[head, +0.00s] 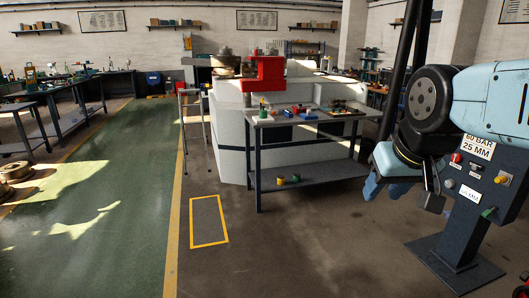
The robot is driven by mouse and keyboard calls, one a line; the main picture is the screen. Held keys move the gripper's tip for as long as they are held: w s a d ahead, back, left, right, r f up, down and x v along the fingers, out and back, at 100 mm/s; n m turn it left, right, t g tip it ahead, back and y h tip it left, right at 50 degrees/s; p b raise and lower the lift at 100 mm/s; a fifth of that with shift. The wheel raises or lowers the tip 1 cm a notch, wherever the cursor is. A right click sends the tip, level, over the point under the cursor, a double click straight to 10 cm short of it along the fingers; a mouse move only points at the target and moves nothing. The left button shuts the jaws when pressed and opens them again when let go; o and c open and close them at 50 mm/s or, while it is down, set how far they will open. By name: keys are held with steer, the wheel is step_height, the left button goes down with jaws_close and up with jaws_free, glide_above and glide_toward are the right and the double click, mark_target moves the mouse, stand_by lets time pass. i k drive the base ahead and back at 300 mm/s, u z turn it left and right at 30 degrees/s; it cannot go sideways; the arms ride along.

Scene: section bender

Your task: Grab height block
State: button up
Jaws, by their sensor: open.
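I cannot tell for sure which thing is the height block. Several small coloured parts lie on the grey work table (335,117), among them a blue piece (289,113), a red piece (301,110) and a small green-topped item (262,108). They are too small to name. My gripper (434,202) is at the right, in front of the control pedestal and well apart from the table. It is partly hidden by my light-blue arm, and nothing shows in it.
The control pedestal (467,225) carries a "60 BAR 25 MM" sign. A white machine with a red head (264,74) stands behind the table. Yellow and green items (295,178) sit on the lower shelf. The floor in front, with a yellow-outlined rectangle (208,244), is clear.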

mark_target(288, 114)
steer(key=z, duration=0.1)
steer(key=i, duration=2.7)
steer(key=u, duration=1.85)
steer(key=i, duration=1.95)
steer(key=u, duration=0.05)
